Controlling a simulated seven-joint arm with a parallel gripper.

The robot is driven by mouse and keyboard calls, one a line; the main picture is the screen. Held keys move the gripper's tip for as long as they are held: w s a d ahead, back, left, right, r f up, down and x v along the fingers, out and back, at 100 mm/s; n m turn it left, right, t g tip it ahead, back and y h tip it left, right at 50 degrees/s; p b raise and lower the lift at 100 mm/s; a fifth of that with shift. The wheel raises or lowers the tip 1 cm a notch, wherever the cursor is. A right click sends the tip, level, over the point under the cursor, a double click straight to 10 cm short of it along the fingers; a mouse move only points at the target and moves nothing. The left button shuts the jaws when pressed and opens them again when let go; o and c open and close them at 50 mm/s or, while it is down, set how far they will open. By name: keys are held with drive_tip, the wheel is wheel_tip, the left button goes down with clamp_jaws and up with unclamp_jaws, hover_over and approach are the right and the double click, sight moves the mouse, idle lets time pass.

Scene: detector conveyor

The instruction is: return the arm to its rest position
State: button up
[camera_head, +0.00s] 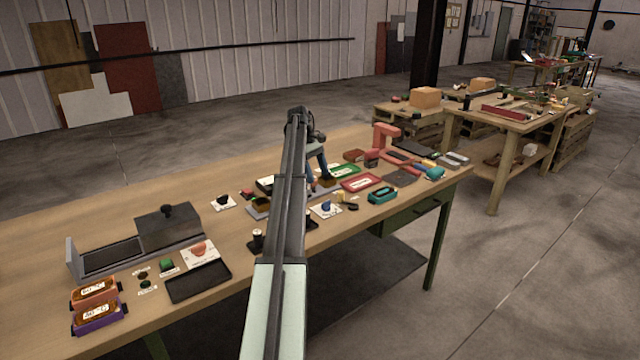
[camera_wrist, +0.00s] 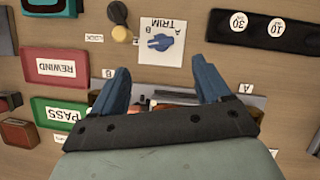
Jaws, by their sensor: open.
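My gripper (camera_head: 318,178) is over the middle of the workbench, pointing down, with my arm reaching out to it from the bottom of the head view. In the wrist view my gripper (camera_wrist: 163,82) has its two blue fingers wide apart, with nothing held between them. Below and between the fingers is a grey strip-like fixture with labels A (camera_wrist: 246,88) and B (camera_wrist: 109,73) at its ends. My gripper's body hides much of this fixture. The height of the fingertips above it is hard to tell.
A white TRIM card with a blue knob (camera_wrist: 160,42) lies just beyond the fingers. A red REWIND tray (camera_wrist: 55,82) and green PASS tray (camera_wrist: 45,112) lie left. A black block marked 30 and 10 (camera_wrist: 215,26) is right. A red machine (camera_head: 384,140) stands farther along the bench.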

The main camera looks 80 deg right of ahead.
drive_tip(key=shift+w+d+r, duration=0.15)
drive_tip(key=shift+w+r, duration=0.1)
drive_tip(key=shift+r, duration=0.35)
